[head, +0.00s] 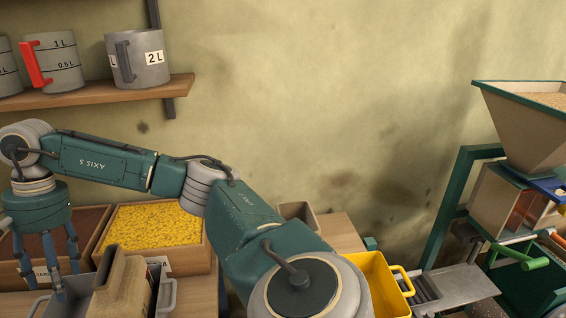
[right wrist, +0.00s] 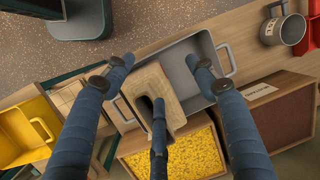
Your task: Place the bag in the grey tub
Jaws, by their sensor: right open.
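The tan bag (head: 122,282) stands at the lower left of the head view, with its open top facing up. It also shows in the right wrist view (right wrist: 146,84), within the outline of the grey tub (right wrist: 212,50) and towards its left end. The tub's handle and side (head: 168,297) show to the right of the bag in the head view. The bag's base is hidden, so I cannot tell whether it rests on the tub floor. My right gripper (head: 60,272) points down, open, left of the bag. Its fingers (right wrist: 160,76) spread over the tub and bag, holding nothing. My left gripper is out of view.
A wooden bin of yellow grains (head: 155,224) and a bin of dark brown grains (head: 85,225) stand behind the tub. A yellow tub (head: 372,275) is to the right, near a hopper machine (head: 525,130). Measuring jugs (head: 140,60) stand on the wall shelf.

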